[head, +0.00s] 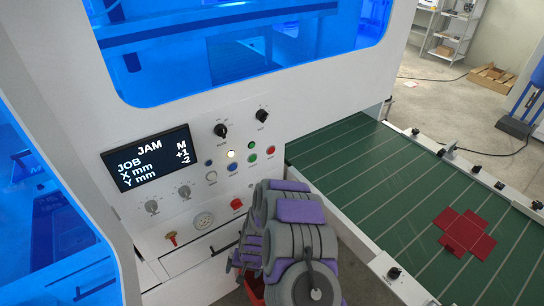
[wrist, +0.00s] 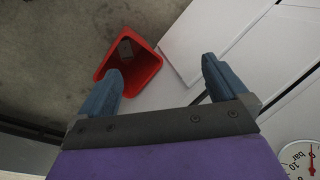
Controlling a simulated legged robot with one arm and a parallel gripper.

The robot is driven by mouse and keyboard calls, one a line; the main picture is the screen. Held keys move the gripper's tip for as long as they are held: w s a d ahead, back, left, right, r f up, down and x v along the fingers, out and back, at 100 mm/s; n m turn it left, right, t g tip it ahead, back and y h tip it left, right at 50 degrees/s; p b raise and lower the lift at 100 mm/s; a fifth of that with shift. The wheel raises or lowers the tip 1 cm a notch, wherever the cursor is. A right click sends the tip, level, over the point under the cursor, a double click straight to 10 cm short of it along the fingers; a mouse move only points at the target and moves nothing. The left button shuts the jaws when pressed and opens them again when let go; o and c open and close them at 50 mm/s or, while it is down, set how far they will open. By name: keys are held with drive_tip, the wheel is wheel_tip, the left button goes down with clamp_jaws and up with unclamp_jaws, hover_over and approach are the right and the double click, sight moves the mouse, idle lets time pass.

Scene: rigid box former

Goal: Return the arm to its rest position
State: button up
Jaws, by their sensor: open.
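My gripper (wrist: 162,72) is open in the wrist view. Its two blue-grey fingers stand apart with nothing between them. The fingers point towards the floor and a white panel. My grey and purple arm (head: 292,240) is bent in front of the machine's control panel (head: 225,185) in the head view. The arm hides part of the lower panel and the near corner of the conveyor. I cannot make out the fingertips in the head view.
A red bin (wrist: 150,66) stands on the floor behind the left finger, with a dark object inside. A pressure gauge (wrist: 303,158) is close at lower right. A red cross-shaped blank (head: 466,233) lies on the green conveyor (head: 350,160). The screen (head: 147,158) reads JAM.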

drive_tip(key=s+d+r+n+g, duration=0.1)
drive_tip(key=s+d+r, duration=0.2)
drive_tip(key=r, duration=1.1)
drive_tip(key=s+d+r+n, duration=0.1)
drive_tip(key=s+d+r, duration=0.15)
drive_tip(key=r, duration=1.05)
drive_tip(key=s+d+r+h, duration=0.1)
drive_tip(key=s+d+r, duration=0.3)
drive_tip(key=s+d, duration=0.2)
drive_tip(key=s+d+r+m+h, duration=0.1)
drive_tip(key=s+d+r, duration=0.4)
drive_tip(key=s, duration=0.5)
drive_tip(key=s+d+r+b, duration=0.1)
drive_tip(key=s+d+r, duration=0.4)
drive_tip(key=s+d, duration=0.3)
drive_tip(key=shift+s+g+h, duration=0.3)
drive_tip(key=shift+g+h, duration=0.1)
drive_tip(key=shift+r, duration=0.1)
